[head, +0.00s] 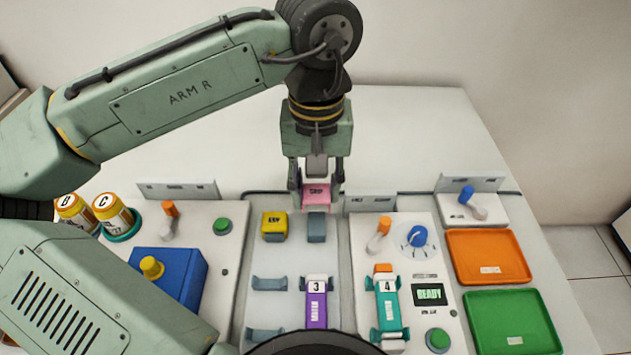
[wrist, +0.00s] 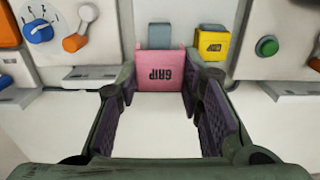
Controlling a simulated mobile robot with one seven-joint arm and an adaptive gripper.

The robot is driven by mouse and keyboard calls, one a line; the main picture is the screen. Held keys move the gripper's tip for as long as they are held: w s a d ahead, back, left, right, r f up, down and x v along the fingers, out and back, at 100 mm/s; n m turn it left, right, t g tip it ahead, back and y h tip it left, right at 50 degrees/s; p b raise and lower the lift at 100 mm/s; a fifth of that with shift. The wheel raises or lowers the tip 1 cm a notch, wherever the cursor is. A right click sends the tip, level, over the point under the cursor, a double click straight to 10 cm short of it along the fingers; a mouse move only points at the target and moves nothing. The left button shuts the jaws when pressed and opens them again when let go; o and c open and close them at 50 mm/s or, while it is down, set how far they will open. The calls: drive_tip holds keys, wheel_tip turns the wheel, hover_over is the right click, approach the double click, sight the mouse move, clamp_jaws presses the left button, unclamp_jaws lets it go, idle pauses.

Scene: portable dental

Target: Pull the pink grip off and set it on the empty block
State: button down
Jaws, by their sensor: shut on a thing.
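The pink grip (head: 317,194), printed GRIP, is between the two fingers of my gripper (head: 318,182), which is shut on it. It also shows in the wrist view (wrist: 163,70) between the finger pads. A bare blue-grey block (head: 317,229) stands on the panel just in front of the grip in the head view. The block shows beyond the grip in the wrist view (wrist: 160,36). I see a gap between the grip and this block in the head view. What is directly under the grip is hidden.
A yellow piece (head: 274,226) sits left of the bare block. A purple handpiece (head: 316,303) and a teal one (head: 387,305) lie in holders nearer me. Orange (head: 490,252) and green (head: 512,325) trays lie at right. The white surface behind is clear.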

sight(316, 220)
drive_tip(key=shift+f+b, duration=2.35)
drive_tip(key=shift+b, duration=0.05)
drive_tip(key=shift+f+b, duration=0.55)
drive_tip(key=shift+f, duration=0.6)
drive_tip(key=shift+f, duration=0.1)
drive_tip(key=c, duration=1)
unclamp_jaws()
drive_tip(key=shift+c, duration=0.2)
wheel_tip(316, 220, up, 12)
drive_tip(key=shift+s, duration=0.1)
